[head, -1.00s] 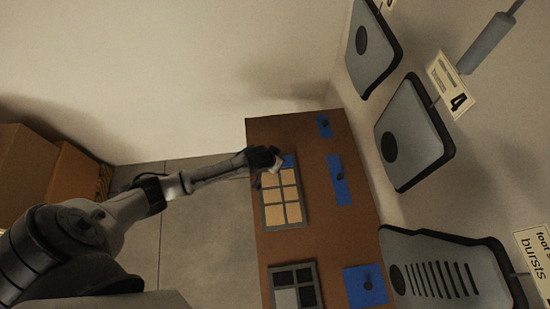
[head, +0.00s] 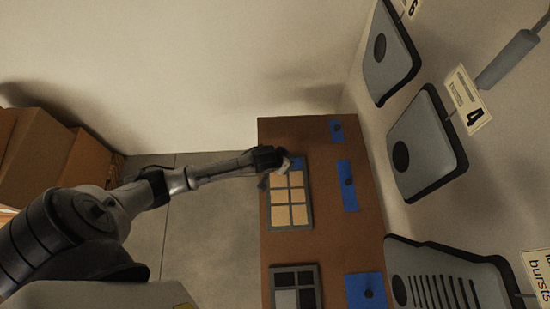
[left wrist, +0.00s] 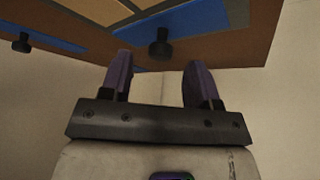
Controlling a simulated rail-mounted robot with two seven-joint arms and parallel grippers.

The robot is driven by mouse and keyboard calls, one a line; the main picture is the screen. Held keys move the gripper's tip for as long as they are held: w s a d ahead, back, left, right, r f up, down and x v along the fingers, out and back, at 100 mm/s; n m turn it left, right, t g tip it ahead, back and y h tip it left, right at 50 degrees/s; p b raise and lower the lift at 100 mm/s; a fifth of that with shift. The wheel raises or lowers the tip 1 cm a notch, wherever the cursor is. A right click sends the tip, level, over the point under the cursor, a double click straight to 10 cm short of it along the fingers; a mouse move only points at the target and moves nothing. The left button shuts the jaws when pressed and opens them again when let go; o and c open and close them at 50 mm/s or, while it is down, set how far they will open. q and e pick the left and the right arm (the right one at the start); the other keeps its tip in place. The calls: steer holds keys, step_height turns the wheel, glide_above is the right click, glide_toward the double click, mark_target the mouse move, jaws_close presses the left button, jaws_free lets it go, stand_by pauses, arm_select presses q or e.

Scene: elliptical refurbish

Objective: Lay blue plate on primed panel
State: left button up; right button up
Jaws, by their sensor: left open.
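The primed panel (head: 291,207) is a grey frame with several tan cells, lying on a brown table (head: 325,240). A blue plate (head: 299,163) shows at the panel's far edge, partly hidden by my left gripper (head: 280,164). In the left wrist view, a blue plate (left wrist: 190,20) with a black knob (left wrist: 160,46) lies along the panel's edge. My left gripper (left wrist: 157,62) is open there, its two purple-grey fingers apart. The knob shows beyond the fingertips, between them; I cannot tell how close they are. My right gripper is in neither view.
More blue plates with black knobs lie on the table's right side: a small one (head: 337,130), a long one (head: 348,187) and a large one (head: 366,291). A grey-framed panel with dark cells (head: 296,290) lies nearer. Cardboard boxes (head: 50,165) stand at left.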

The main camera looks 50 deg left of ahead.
arm_select(q)
steer(key=p+v, duration=0.1)
steer(key=v, duration=1)
steer(key=shift+r, duration=0.25)
steer(key=shift+s, duration=0.1)
